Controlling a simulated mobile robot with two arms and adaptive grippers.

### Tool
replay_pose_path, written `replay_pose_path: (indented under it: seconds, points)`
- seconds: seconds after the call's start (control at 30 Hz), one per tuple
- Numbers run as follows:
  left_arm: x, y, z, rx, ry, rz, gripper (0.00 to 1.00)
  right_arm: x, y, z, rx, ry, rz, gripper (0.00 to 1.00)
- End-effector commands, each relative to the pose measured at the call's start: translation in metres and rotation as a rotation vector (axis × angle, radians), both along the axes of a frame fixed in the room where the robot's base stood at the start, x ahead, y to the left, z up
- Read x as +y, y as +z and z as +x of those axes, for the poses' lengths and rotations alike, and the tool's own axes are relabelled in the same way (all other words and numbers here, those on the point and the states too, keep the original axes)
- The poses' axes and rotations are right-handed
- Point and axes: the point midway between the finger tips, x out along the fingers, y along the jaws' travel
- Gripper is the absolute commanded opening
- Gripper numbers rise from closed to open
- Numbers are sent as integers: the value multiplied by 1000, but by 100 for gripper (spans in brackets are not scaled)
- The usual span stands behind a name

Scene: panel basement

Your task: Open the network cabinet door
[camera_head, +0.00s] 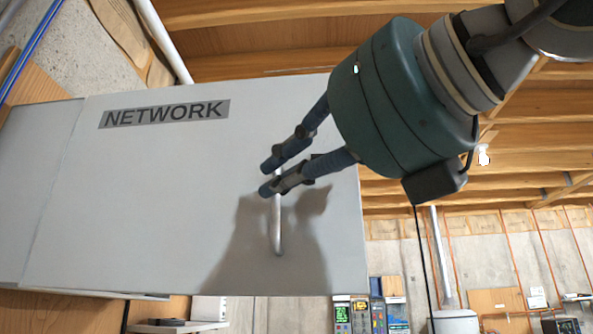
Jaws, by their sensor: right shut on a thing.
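The network cabinet (40,190) is a light grey box at the left. Its door (150,210) faces me and carries a dark label reading NETWORK (164,113). The door looks shut, with a thin seam along its left side. A slim vertical metal handle (278,235) sits near the door's right edge. My right gripper (268,178) comes in from the upper right, and its fingers are shut on the upper end of the handle. The fingers hide that upper end. My left gripper is out of view.
Wooden ceiling beams (530,135) run overhead. Blue conduits (33,45) and a grey pipe (163,40) are at the upper left. A white cylindrical tank (456,321) and panels with displays (360,317) stand farther back at the lower right. The space right of the door looks open.

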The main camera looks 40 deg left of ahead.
Motion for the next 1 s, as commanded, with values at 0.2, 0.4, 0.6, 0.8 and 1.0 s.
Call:
replay_pose_path:
  seconds: [0.2,0.4,0.6,0.8,1.0]
  points:
    - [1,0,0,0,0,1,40,2,1,-5,-5,10,2,33]
    - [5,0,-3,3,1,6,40,1,1,-3,-3,5,1,33]
    - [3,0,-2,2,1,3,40,-17,2,-8,-6,4,4,33]
    - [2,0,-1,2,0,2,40,-56,1,-24,-7,5,2,33]
    - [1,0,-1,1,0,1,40,-89,1,-38,-7,7,0,33]
